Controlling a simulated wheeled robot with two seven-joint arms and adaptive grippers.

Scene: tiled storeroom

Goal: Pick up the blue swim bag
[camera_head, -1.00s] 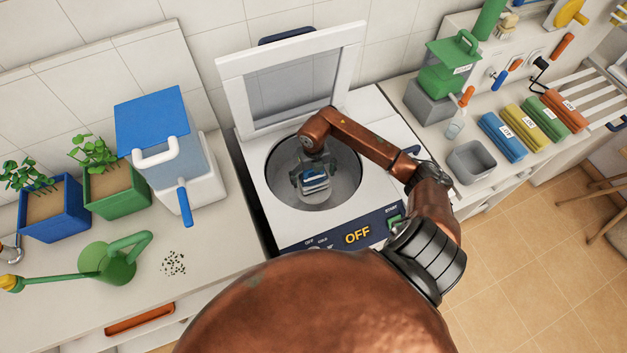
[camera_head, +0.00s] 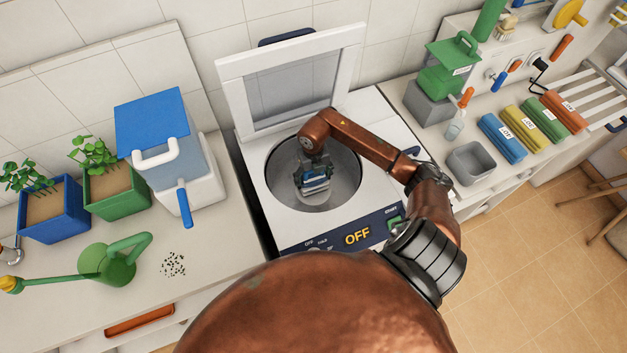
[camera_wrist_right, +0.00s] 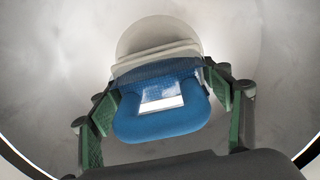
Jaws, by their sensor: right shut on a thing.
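The blue swim bag (camera_head: 317,183) is inside the round tub of the white machine (camera_head: 262,215), whose lid stands open. In the right wrist view the bag (camera_wrist_right: 160,120) is blue with a white label on its front. My right gripper (camera_head: 313,182) reaches down into the tub, and its green-padded fingers (camera_wrist_right: 165,108) are closed on both sides of the bag. A pale dome-shaped part of the tub (camera_wrist_right: 158,38) shows behind the bag. My left gripper is not in view.
The machine's panel (camera_head: 357,235) reads OFF. On the left counter stand planters (camera_head: 52,222), a green watering can (camera_head: 108,262) and a blue-lidded container (camera_head: 153,118). On the right are a grey bin (camera_head: 472,163) and several coloured rolls (camera_head: 530,132).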

